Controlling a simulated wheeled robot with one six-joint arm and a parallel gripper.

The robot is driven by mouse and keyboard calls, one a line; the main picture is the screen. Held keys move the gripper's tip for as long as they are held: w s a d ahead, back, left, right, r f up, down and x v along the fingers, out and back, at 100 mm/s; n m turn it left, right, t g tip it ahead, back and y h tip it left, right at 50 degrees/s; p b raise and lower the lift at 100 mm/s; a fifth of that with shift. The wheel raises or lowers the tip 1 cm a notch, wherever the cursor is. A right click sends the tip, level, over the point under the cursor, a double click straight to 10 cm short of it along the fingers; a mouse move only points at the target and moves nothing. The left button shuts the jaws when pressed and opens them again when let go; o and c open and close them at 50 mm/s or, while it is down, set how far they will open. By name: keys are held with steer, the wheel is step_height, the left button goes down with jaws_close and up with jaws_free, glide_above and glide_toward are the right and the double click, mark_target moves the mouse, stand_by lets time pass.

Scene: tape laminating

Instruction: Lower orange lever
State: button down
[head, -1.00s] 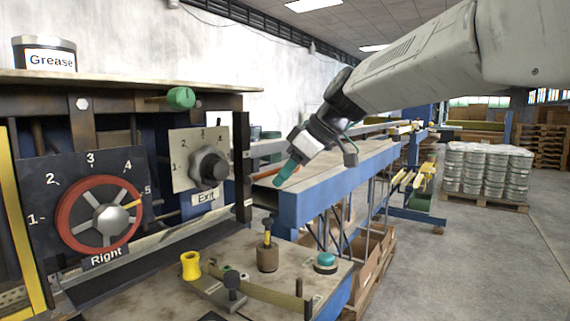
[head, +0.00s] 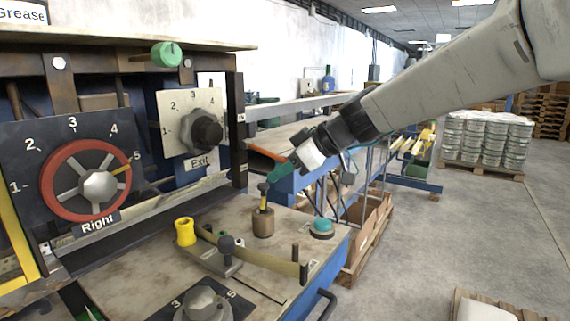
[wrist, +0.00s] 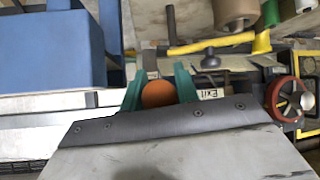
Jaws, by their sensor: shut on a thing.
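The orange lever (head: 267,154) shows in the head view as a thin orange bar at the near end of the blue-sided conveyor table, right of the exit dial. My gripper (head: 278,172), with green fingers, is at the lever's right end. In the wrist view a round orange knob (wrist: 158,94) sits between the two green fingers of my gripper (wrist: 159,86), which are shut on it. The fingers and white gripper body hide part of the lever in the head view.
Just below my gripper a small yellow-stemmed lever (head: 263,222) stands upright on the worn panel, near a teal button (head: 321,229). The exit dial (head: 207,132) and red wheel (head: 97,186) are to the left. Free floor lies to the right.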

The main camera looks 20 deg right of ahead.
steer(key=shift+w+r, duration=0.1)
stand_by(0.3)
steer(key=c, duration=1.1)
jaws_free()
steer(key=shift+w, duration=0.1)
steer(key=shift+o, duration=0.2)
steer(key=v, duration=0.7)
steer(key=shift+s+d+r, duration=0.15)
steer(key=shift+s+d, duration=0.05)
steer(key=shift+s, duration=0.05)
